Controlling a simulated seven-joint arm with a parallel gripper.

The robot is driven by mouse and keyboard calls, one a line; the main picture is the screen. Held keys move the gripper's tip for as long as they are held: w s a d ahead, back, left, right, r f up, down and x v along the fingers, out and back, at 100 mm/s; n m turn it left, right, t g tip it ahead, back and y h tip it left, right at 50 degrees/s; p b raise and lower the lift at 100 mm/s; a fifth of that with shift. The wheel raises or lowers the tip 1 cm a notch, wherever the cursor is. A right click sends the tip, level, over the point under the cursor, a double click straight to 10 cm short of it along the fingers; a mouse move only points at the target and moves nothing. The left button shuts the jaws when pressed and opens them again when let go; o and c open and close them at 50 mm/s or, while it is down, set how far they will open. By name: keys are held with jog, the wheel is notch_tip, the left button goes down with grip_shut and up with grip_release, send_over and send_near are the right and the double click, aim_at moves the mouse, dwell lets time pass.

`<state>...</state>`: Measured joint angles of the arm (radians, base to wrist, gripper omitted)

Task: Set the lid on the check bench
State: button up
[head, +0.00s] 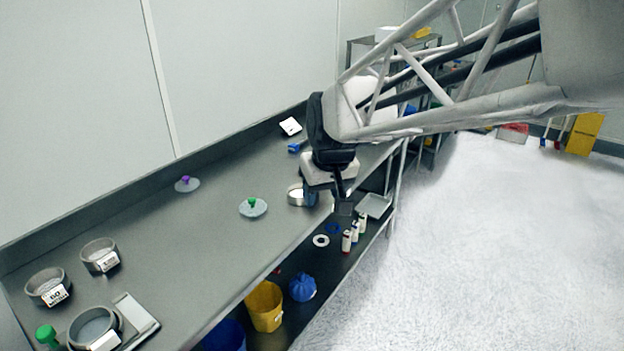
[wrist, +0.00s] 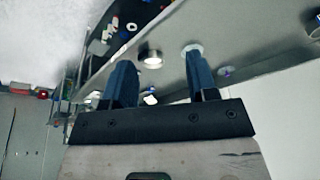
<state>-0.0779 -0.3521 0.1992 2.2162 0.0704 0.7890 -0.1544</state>
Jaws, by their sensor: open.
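A pale disc lid with a green knob (head: 253,207) lies on the long grey bench (head: 215,235). Another pale disc lid with a purple knob (head: 187,184) lies farther back, near the wall. I cannot tell which lid or which surface the task means. My gripper (head: 328,199) is open over the bench's front edge, to the right of the green-knobbed lid. In the wrist view its two blue fingers (wrist: 158,60) stand apart with nothing held. A round silver dish (head: 296,196) is beside the gripper; it also shows between the fingers in the wrist view (wrist: 151,59).
Ring-shaped sieves (head: 99,254) (head: 46,286) and a flat scale-like plate (head: 136,318) crowd the bench's near left. The lower shelf holds a yellow bucket (head: 264,306), a blue bag (head: 302,288) and small bottles (head: 354,232). The bench middle has free room.

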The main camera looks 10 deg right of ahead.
jog(key=s+d+f+m, duration=0.1)
jog(key=s+d, duration=0.1)
jog(key=s, duration=0.8)
jog(key=s+d+f+m+h, duration=0.1)
jog(key=s+d, duration=0.2)
jog(key=s, duration=0.7)
jog(key=shift+s+g, duration=0.3)
jog(key=shift+s, duration=0.05)
